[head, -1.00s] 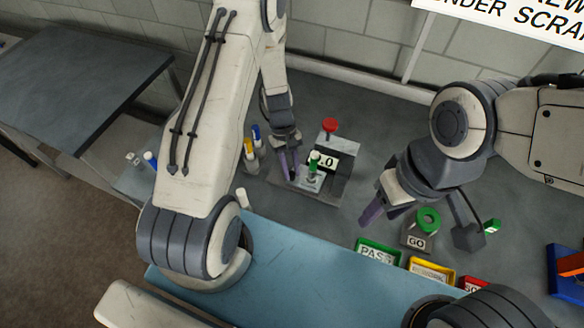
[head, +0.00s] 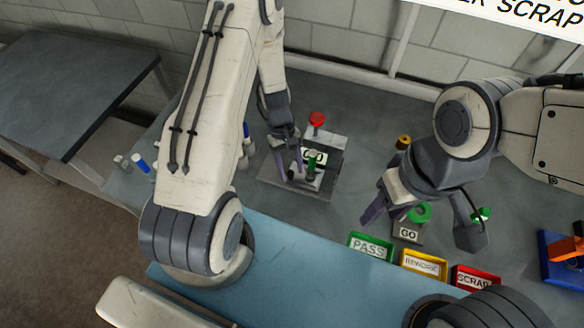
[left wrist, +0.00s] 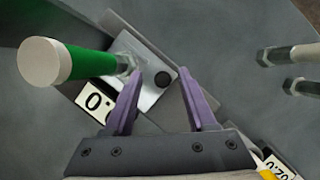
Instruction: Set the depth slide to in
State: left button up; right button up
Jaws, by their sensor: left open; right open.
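The crimper fixture (head: 330,160) is a dark grey block with a red knob (head: 317,119) on top and a number label. In front is a pale metal slide plate (head: 301,179) beside a green-topped post (head: 311,163). Contact cannot be told. My right gripper (head: 380,207) is open, near the GO stand.
The GO stand (head: 408,233) with a green ring stands by my right gripper. PASS (head: 371,246), REWORK (head: 424,265) and SCRAP (head: 474,279) trays line the front. Pens stand left of the fixture, close to my left arm.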

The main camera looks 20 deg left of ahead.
pick_arm(q)
jog(key=b+v, duration=0.2)
jog(key=v, duration=0.8)
jog(key=shift+r, duration=0.2)
jog(key=s+d+r+m+t+y, duration=0.25)
jog(key=s+r+m+t, duration=0.3)
jog(key=r+m, duration=0.35)
jog(key=s+d+m+g+b, duration=0.2)
jog(key=s+d+m+b, duration=0.4)
jog(key=s+d, duration=0.7)
jog(key=shift+s+d+m, duration=0.35)
jog(key=shift+s+m, duration=0.35)
jog(key=shift+m, duration=0.2)
